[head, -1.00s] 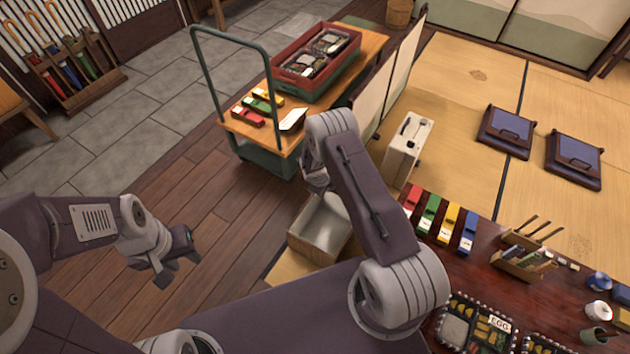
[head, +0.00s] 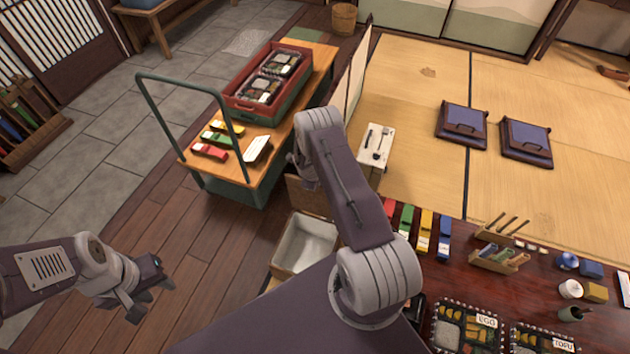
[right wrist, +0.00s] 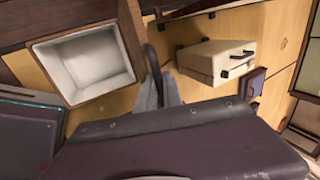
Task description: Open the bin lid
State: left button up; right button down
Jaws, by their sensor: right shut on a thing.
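The bin (head: 276,268) stands on the floor beside the low table, its pale inside showing in the head view. It also shows in the right wrist view (right wrist: 45,72), open and empty. Its brown lid (head: 308,197) stands raised at the far side; in the right wrist view the lid (right wrist: 131,38) rises along the bin's right edge. My right gripper (right wrist: 159,92) is shut on a dark curved handle (right wrist: 152,60) beside the lid. In the head view my right arm hides that gripper. My left gripper (head: 146,285) is open and empty over the wooden floor.
A trolley (head: 243,188) with a crate (head: 236,105) stands beyond the bin. A white case (head: 376,146) stands on the tatami at right. The low table (head: 480,290) holds lunch boxes and coloured items. The wooden floor at left is clear.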

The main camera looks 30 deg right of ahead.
jog(key=c, duration=1.6)
grip_release()
jog(key=shift+o, duration=0.5)
jog(key=shift+s, duration=0.15)
